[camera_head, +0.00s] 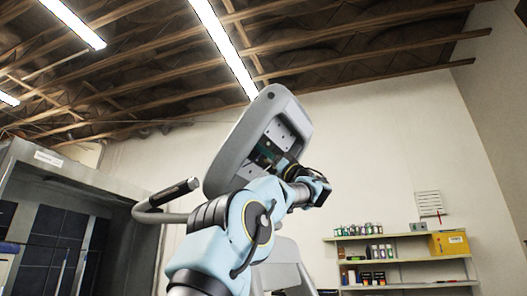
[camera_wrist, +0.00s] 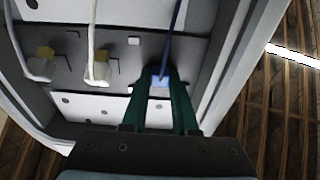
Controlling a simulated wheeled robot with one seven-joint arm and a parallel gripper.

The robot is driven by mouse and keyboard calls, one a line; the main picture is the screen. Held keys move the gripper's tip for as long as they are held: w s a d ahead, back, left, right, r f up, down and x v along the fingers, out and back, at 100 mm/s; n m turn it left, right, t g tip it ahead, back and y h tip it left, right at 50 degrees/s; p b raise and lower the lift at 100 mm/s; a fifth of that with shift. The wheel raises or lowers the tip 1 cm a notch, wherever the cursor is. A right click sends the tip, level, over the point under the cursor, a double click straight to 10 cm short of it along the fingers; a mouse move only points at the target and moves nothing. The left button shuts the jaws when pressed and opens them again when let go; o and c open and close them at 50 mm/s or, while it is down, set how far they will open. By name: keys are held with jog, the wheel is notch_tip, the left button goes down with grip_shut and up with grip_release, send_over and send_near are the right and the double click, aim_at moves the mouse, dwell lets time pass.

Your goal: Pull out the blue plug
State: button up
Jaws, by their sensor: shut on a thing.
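The blue plug (camera_wrist: 160,80) sits at the panel of the open machine housing in the wrist view, with a dark blue cable running up from it. My gripper (camera_wrist: 160,84) has its two green fingers closed around the plug, one on each side. The fingers cover part of the plug, and I cannot tell how far it sits in its socket. In the head view my gripper (camera_head: 283,166) reaches into the grey housing (camera_head: 222,174), and the plug is hidden there.
Two pale plugs with yellowish parts, a middle one (camera_wrist: 97,70) and a left one (camera_wrist: 40,65), sit beside the blue plug with white cables. The housing's raised rim (camera_wrist: 228,65) is close on the right. A grey handle (camera_head: 165,200) stands left of my arm; shelves (camera_head: 400,260) are at right.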

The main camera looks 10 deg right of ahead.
grip_shut()
dwell(0.8)
